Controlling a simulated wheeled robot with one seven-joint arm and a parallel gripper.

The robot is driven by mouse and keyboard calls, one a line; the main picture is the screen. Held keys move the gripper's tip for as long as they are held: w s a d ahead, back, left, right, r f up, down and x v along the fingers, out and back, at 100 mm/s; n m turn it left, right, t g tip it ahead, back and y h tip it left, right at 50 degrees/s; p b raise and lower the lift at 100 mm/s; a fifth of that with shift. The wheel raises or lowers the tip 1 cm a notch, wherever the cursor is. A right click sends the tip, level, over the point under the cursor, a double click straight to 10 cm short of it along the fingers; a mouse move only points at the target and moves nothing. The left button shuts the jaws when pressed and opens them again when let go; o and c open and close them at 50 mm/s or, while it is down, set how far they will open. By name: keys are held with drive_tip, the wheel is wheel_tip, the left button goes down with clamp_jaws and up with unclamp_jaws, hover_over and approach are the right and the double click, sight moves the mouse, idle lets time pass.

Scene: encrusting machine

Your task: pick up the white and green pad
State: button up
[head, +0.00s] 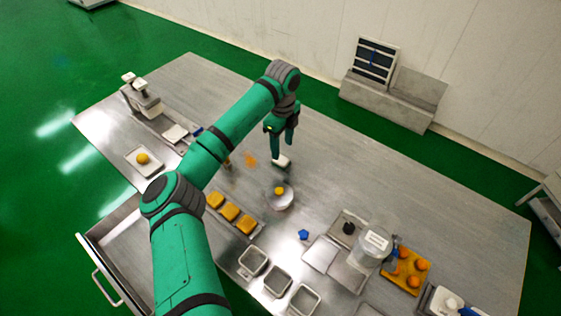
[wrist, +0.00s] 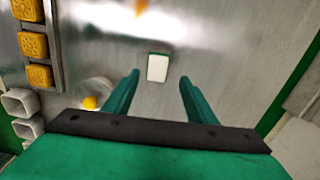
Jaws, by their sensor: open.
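The white and green pad (wrist: 157,68) lies on the metal table, its white face up and a thin green edge showing, in the wrist view. It also shows as a small white block (head: 282,161) just below my gripper in the head view. My gripper (head: 282,152) is open and empty above the table. In the wrist view its two fingers (wrist: 157,80) stand on either side of the pad's line, with the pad between and slightly beyond the fingertips. The exact height over the pad is hard to tell.
A round pale dish (head: 280,199) with a yellow item stands near the pad. A tray of yellow cakes (head: 231,212) lies to its left, with several metal tins (head: 277,281) in front. A clear container (head: 372,250) stands at right. The table (head: 400,185) right of the pad is clear.

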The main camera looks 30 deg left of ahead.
sight(281, 159)
drive_tip(key=f, duration=0.4)
drive_tip(key=shift+s, duration=0.35)
drive_tip(key=shift+w+f, duration=0.1)
drive_tip(key=shift+f, duration=0.65)
drive_tip(key=shift+c, duration=0.4)
drive_tip(key=c, duration=1.1)
drive_tip(key=shift+r, duration=0.1)
